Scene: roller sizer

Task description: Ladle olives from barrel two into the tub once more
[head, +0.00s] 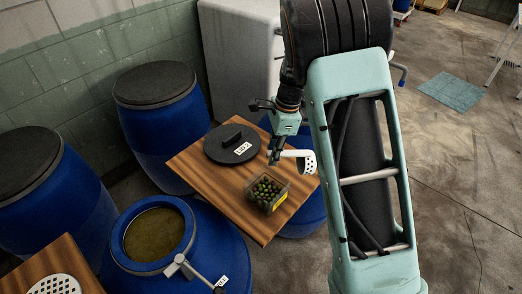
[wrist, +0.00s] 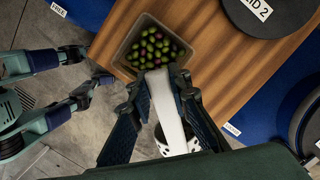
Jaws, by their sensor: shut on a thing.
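My gripper (head: 275,154) is shut on the white ladle (head: 292,153), above the wooden board. The ladle's perforated bowl (head: 308,163) is tipped on its side, to the right of and above the tub; I see no olives in it. The clear tub (head: 283,200), with a yellow label, holds many green and dark olives (head: 264,189). In the wrist view the white handle (wrist: 166,108) lies between my fingers (wrist: 158,88), below the tub (wrist: 128,68). The open blue barrel (head: 205,240) holds murky brownish-green liquid (head: 154,234); its label is too small to read surely.
A black lid marked LID 2 (head: 222,136) lies on the wooden board (head: 191,159). Closed blue barrels (head: 165,130) stand behind and at left. A metal fitting (head: 180,266) sits on the open barrel's rim.

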